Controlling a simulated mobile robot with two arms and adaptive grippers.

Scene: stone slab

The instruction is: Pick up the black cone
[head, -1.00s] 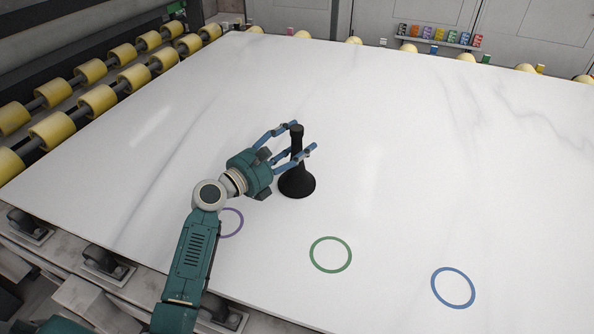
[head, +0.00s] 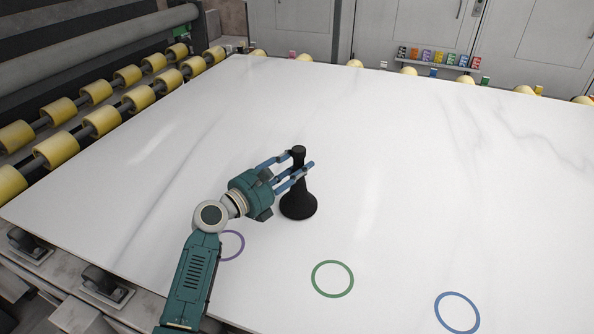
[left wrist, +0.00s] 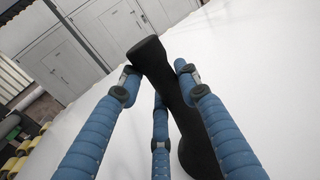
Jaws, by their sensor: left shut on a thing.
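The black cone (head: 298,204) stands upright on the white slab, with a wide round base and a narrow neck with a knob on top. My left gripper (head: 302,164) is shut on its neck, its blue fingers around the upper part. In the left wrist view the cone (left wrist: 165,75) rises between the fingers of the gripper (left wrist: 158,85), and its lower part is partly hidden by a finger. The base appears to rest on the slab; I cannot tell any gap under it. My right gripper is not in view.
The white stone slab (head: 420,180) is broad and mostly clear. Purple (head: 243,247), green (head: 349,291) and blue (head: 475,318) rings are marked near its front. Yellow rollers (head: 104,122) line the left side. Small coloured blocks (head: 438,57) sit on a ledge at the back.

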